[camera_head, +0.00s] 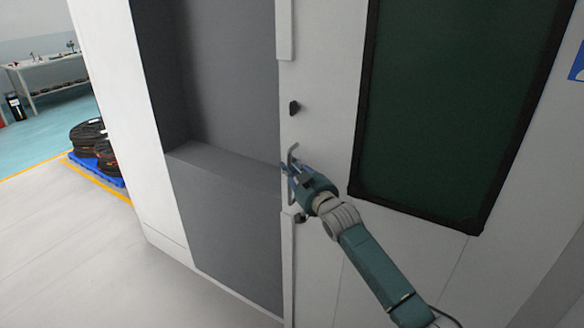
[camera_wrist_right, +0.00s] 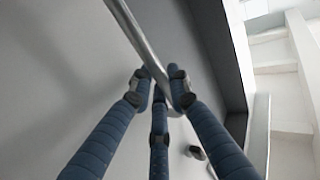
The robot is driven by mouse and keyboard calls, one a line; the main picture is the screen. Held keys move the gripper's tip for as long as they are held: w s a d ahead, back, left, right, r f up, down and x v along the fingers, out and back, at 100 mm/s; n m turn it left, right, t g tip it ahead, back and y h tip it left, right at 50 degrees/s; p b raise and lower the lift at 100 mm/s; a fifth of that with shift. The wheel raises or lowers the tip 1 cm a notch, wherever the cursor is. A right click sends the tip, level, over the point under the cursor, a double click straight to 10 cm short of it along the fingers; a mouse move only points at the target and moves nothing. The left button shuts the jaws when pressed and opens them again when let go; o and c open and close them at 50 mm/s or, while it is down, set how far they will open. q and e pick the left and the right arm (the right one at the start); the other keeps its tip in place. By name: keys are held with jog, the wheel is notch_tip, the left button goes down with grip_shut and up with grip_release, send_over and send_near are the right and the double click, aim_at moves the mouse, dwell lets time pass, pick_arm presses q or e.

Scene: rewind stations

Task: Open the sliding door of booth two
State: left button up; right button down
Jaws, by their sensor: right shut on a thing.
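The sliding door (camera_head: 320,95) of the booth is a white panel with a dark green window (camera_head: 440,100) in a black frame. Left of its edge, a grey recessed opening (camera_head: 225,80) of the booth is exposed. A metal bar handle (camera_head: 291,153) stands upright near the door's left edge. My right gripper (camera_head: 289,173) is shut on this handle. In the right wrist view, the fingers (camera_wrist_right: 160,88) close around the slanted handle bar (camera_wrist_right: 137,38). My left gripper is not in view. No booth number is readable.
A dark knob (camera_head: 294,107) sits above the handle. At the left, black reels (camera_head: 92,137) rest on a blue pallet (camera_head: 108,178) inside yellow floor lines. A workbench (camera_head: 48,75) stands at the far left. The grey floor (camera_head: 70,255) left of the booth is clear.

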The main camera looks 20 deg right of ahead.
jog(key=c, duration=1.7)
grip_release()
jog(key=shift+a, duration=0.1)
jog(key=s, duration=1.2)
jog(key=shift+d, duration=0.4)
jog(key=shift+w, duration=0.1)
